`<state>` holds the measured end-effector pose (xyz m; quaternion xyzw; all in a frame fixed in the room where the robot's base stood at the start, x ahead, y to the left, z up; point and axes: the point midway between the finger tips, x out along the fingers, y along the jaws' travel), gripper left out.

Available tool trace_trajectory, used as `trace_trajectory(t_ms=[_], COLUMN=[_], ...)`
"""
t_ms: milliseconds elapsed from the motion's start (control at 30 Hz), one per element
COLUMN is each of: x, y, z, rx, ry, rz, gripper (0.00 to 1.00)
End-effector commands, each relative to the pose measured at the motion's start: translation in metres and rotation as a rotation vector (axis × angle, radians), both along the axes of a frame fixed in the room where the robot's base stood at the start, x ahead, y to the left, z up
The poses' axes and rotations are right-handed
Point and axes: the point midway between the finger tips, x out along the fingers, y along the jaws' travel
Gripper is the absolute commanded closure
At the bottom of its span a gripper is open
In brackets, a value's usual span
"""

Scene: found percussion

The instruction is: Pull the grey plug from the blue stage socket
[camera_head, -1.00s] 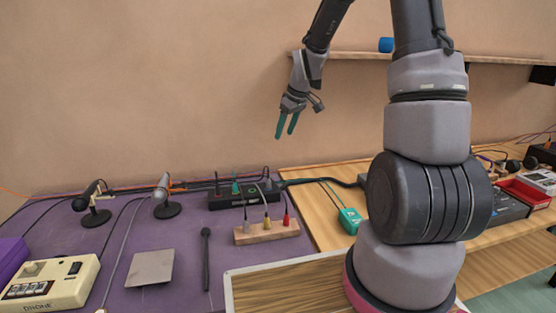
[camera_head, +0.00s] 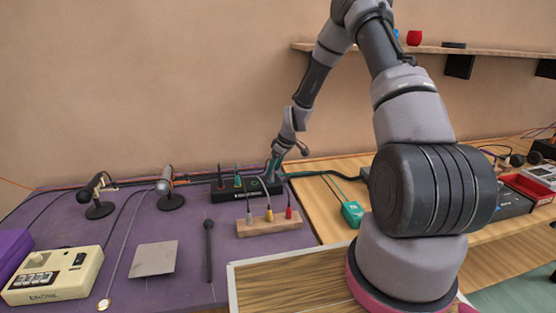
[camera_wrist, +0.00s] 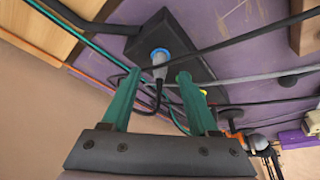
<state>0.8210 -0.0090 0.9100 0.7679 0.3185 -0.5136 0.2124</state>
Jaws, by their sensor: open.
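The blue stage socket (camera_wrist: 159,53) shows as a blue ring on the black stage box (camera_wrist: 195,62) in the wrist view. The grey plug (camera_wrist: 160,70) sits in it, its dark cable curving away. My gripper (camera_wrist: 158,78) is open, its two green fingers apart, one on either side of the plug in that view. I cannot tell whether they touch it. In the head view my gripper (camera_head: 272,172) is low over the right end of the stage box (camera_head: 232,192); the blue socket and its plug cannot be made out there.
A wooden block (camera_head: 268,228) with grey, yellow and red plugs stands just in front of the box. Two microphones (camera_head: 170,202) stand to the left. Several cables run along the wall. A green box (camera_head: 352,213) lies to the right. Another plug (camera_head: 238,181) stands on the stage box.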

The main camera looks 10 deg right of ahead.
Motion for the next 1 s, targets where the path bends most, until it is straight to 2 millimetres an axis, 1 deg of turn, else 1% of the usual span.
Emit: trace_trajectory(t_ms=[33,100,200,533,567,600,667,700,733,1000], x=[0.002,0.004,0.006,0.007,0.007,0.007,0.007,0.007,0.007,0.007], y=[0.002,0.004,0.006,0.007,0.007,0.007,0.007,0.007,0.007,0.007], z=[-0.007,-0.014,-0.02,-0.023,-0.023,-0.023,-0.023,-0.023,-0.023,-0.021], rx=[0.0,0.0,0.0,0.0,0.0,0.0,0.0,0.0,0.0,0.0], ry=[0.0,0.0,0.0,-0.001,-0.001,-0.001,-0.001,-0.001,-0.001,-0.001], rz=[0.001,0.0,0.0,0.0,0.0,0.0,0.0,0.0,0.0,0.0], gripper=[0.4,0.4,0.4,0.4,0.44,0.59,0.82,0.97,1.0,1.0])
